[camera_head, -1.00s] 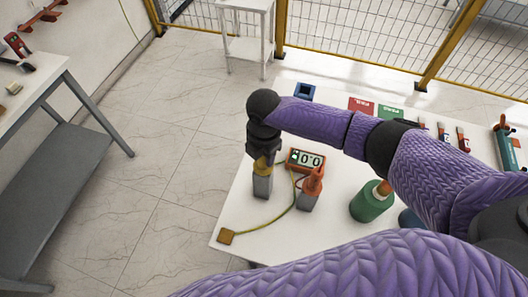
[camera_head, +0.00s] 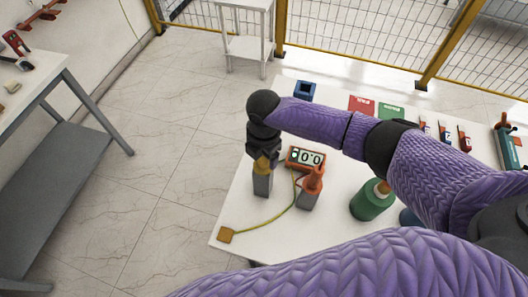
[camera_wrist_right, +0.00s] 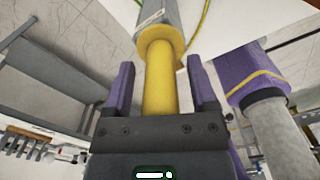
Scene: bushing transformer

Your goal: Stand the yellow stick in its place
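The yellow stick (camera_head: 263,165) stands upright in a grey block-shaped holder (camera_head: 263,184) near the table's left edge. In the right wrist view the yellow stick (camera_wrist_right: 160,75) has a wider collar against the grey holder (camera_wrist_right: 165,14). My right gripper (camera_head: 263,154) is above the holder, at the stick's upper end. In the right wrist view its two purple fingers (camera_wrist_right: 162,88) are on either side of the stick, with a visible gap on both sides. The gripper is open around the stick. My left gripper is not in view.
An orange plug-like piece in a second grey holder (camera_head: 308,200) and a meter reading 0.0 (camera_head: 306,159) stand close to the right. A yellow-green cable (camera_head: 272,224) crosses the white table. A green cylinder (camera_head: 371,204) stands farther right. Free tabletop lies in front.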

